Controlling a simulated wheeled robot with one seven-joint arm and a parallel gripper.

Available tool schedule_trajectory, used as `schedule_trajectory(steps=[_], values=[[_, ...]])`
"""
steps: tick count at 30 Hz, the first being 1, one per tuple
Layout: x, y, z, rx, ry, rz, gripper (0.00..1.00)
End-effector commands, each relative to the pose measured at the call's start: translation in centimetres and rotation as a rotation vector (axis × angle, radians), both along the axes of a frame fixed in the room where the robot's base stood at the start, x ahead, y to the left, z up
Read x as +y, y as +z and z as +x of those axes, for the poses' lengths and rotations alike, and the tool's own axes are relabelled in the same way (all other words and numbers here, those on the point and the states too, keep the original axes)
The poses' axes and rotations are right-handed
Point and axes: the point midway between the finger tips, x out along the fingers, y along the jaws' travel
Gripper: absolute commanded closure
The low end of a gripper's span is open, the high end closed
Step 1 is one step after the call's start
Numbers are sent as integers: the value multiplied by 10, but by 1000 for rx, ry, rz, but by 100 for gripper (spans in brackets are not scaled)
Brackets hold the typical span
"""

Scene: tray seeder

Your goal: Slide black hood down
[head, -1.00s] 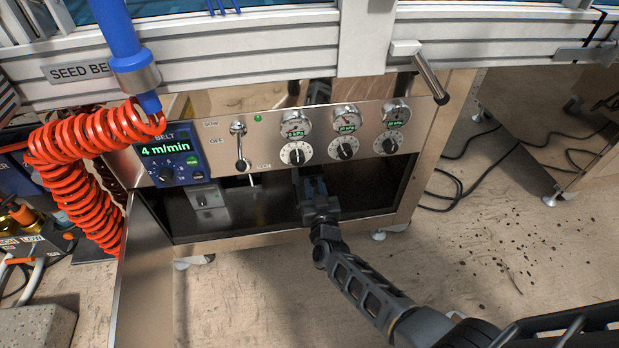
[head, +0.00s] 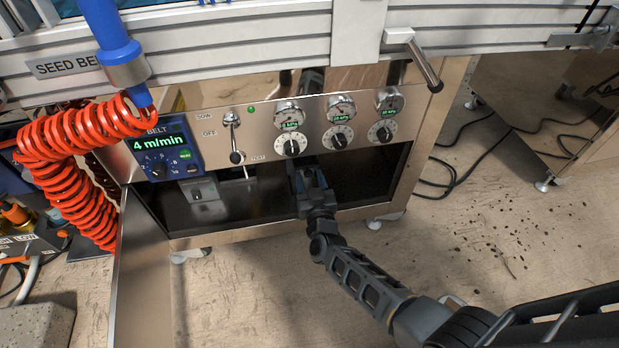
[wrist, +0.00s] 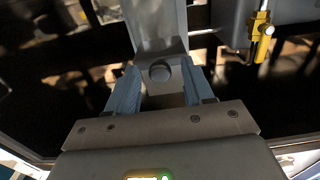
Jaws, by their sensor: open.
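My gripper (head: 307,174) is open in the dark opening under the steel control panel (head: 265,115) in the head view. In the wrist view its two blue-grey fingers (wrist: 160,78) stand apart. A grey metal upright (wrist: 157,28) with a round dark spot near its lower end shows between and beyond them. I cannot tell whether the fingers touch it. I cannot pick out a black hood for certain; the inside of the opening is very dark.
A dark grey box (wrist: 235,22) and a yellow fitting (wrist: 262,28) show at the upper right of the wrist view. The panel carries dials, gauges and a lever (head: 235,145) close above my gripper. An open door (head: 140,270) and a red coiled hose (head: 65,165) are at left.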

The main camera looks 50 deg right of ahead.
Motion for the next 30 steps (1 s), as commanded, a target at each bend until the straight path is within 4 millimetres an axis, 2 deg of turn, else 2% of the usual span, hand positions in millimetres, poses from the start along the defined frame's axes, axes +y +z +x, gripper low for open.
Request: schedule_trajectory(steps=[9,13,30], values=[[29,2,-43,5,2,2,48],[37,1,-54,3,3,1,48],[40,-1,-59,2,1,0,48]])
